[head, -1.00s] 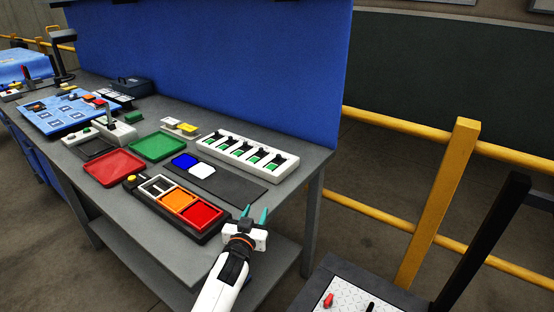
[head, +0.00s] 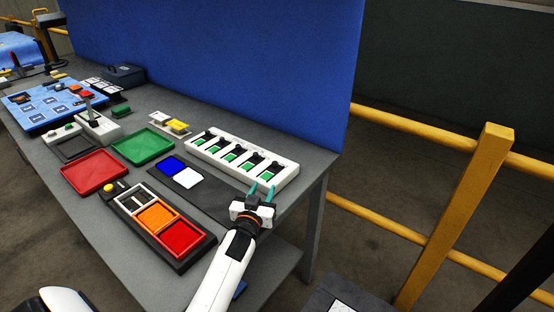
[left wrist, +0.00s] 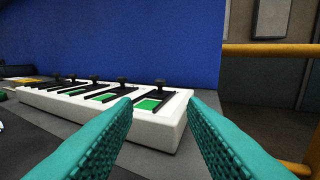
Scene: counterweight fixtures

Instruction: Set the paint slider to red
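A long dark tray (head: 185,258) near the front edge of the bench holds a yellow knob (head: 109,187) at its left end, then a white-framed dark part, an orange pad (head: 157,218) and a red pad (head: 182,238). I cannot tell for certain which fixture is the paint slider. A white block (head: 285,182) with several black knobs and green patches stands farther back; it also shows in the left wrist view (left wrist: 165,135). My left gripper (head: 262,192) is open and empty, just in front of the block's right end. My right gripper is out of view.
A red tray (head: 94,172), a green tray (head: 142,146) and a dark mat with blue (head: 171,165) and white pieces lie on the bench. A blue panel (head: 220,60) stands behind. Yellow rails (head: 450,215) are at the right.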

